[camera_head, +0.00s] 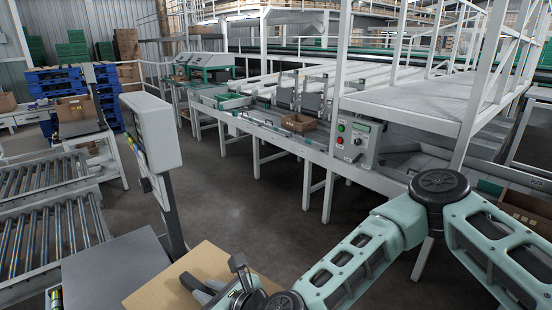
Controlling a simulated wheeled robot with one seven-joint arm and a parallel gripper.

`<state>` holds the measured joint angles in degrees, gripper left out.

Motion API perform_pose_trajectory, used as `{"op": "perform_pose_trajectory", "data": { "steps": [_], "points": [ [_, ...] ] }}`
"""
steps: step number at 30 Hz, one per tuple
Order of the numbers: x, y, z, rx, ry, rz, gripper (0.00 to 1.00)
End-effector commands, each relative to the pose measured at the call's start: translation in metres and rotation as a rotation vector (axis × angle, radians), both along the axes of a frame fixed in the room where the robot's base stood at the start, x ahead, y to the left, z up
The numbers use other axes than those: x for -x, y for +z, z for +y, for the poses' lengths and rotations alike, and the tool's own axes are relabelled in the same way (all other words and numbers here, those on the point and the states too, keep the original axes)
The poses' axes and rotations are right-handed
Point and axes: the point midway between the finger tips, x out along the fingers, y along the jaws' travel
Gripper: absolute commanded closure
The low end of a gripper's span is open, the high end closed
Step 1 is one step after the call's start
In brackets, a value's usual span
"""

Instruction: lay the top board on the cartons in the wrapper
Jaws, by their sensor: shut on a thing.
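A flat tan board (205,262) shows at the bottom of the picture, cut off by the lower edge. My gripper (200,287) is at the board, with its dark fingers over the board's right part, and is shut on it. The grip itself is partly hidden by the wrist. A grey post with a light control box (152,128) stands just behind the board; it may belong to the wrapper. I cannot make out cartons under the board; whether it rests on anything is hidden.
A dark grey flat top (115,275) lies left of the board. Roller conveyors (50,225) run at the left. A long sorting line with a control panel (355,142) and a white raised walkway (440,100) fill the right. The floor (245,205) between is clear.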

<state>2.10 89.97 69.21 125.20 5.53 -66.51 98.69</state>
Motion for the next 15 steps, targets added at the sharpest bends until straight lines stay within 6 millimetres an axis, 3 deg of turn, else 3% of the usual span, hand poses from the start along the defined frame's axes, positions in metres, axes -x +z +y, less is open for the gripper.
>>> {"op": "perform_pose_trajectory", "data": {
  "steps": [8,15],
  "points": [
    [-0.082,-0.022,-0.109,0.009,-0.244,-0.005,1.00],
    [-0.131,-0.043,-0.235,0.011,-0.497,-0.005,1.00]
  ]
}}
